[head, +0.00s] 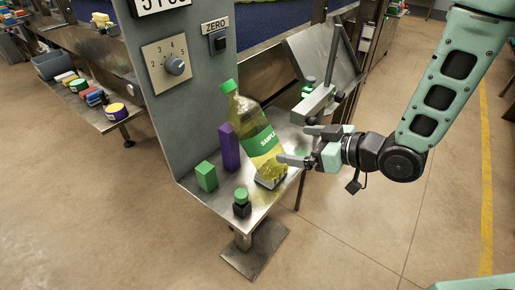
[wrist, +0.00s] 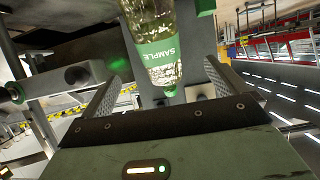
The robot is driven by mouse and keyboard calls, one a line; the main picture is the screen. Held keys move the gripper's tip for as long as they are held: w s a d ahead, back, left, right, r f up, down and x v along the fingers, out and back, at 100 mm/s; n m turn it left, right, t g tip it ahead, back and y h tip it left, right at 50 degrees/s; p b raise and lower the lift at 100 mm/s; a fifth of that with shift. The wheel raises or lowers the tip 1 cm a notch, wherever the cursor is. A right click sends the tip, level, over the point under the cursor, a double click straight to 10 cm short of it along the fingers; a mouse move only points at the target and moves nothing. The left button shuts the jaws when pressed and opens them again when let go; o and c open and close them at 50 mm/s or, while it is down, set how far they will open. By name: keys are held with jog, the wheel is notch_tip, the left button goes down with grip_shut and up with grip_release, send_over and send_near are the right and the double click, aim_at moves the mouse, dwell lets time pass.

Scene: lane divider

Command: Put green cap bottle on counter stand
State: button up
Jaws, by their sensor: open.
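A large clear bottle with a green cap, yellow liquid and a green SAMPLE label (head: 262,140) leans left over a metal counter stand (head: 215,220). Its base is by a small grey plate, and I cannot tell whether it rests there. A small dark bottle with a green cap (head: 242,205) stands at the counter's front. My gripper (head: 284,161) is open, right beside the large bottle's lower part. In the wrist view the large bottle (wrist: 160,50) shows beyond and between the open fingers (wrist: 165,92). I cannot tell whether they touch it.
A green block (head: 206,176) and a tall purple box (head: 229,147) stand left of the large bottle. A grey panel with a dial (head: 174,67) rises behind them. A metal bracket (head: 318,103) is close behind my gripper. The floor at right is open.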

aim_at(269, 140)
jog(key=x, duration=0.7)
jog(key=shift+w+a, duration=0.25)
jog(key=shift+a, duration=0.05)
jog(key=shift+x, duration=3)
jog(key=shift+w+d+r, duration=0.1)
jog(key=shift+w, duration=0.05)
jog(key=shift+c, duration=0.4)
jog(key=c, duration=1)
jog(key=shift+c, duration=0.2)
